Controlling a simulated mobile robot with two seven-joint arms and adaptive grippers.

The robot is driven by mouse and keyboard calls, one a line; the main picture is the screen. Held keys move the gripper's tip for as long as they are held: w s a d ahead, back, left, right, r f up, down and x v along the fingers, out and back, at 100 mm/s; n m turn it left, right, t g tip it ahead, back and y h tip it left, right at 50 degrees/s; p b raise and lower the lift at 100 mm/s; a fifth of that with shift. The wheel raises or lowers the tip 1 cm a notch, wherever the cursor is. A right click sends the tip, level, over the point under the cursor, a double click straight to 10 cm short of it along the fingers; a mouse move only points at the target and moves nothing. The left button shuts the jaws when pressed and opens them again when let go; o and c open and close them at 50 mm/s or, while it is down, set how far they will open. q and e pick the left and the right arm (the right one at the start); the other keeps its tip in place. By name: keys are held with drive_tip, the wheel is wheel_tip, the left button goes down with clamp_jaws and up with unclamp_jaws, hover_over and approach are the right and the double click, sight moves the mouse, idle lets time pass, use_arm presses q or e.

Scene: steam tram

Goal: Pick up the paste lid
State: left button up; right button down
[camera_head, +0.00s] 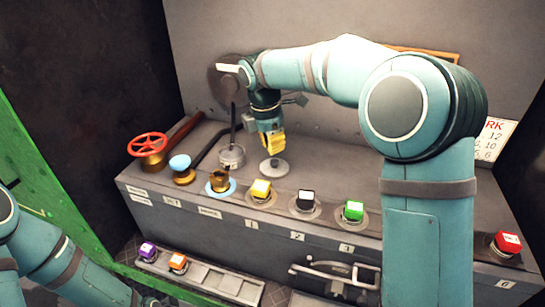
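A grey round lid with a small knob (274,169), which looks like the paste lid, lies on the grey counter (330,185). My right gripper (273,149) has yellow finger pads and points down just above the lid. Its fingers overlap in this view, so I cannot tell whether they are open or shut, or whether they touch the knob. A grey pot with a label (232,158) and a dark stick in it stands just left of the lid. My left arm shows at the lower left; its gripper is not in view.
A red handwheel (148,146), a pale blue knob (180,163) and a brass cup (220,181) stand at left. A lower rack (215,280) holds purple and orange blocks.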

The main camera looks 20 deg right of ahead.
sight(272, 162)
wheel_tip(272, 162, up, 4)
drive_tip(key=shift+r, duration=0.1)
drive_tip(key=shift+c, duration=1.7)
unclamp_jaws()
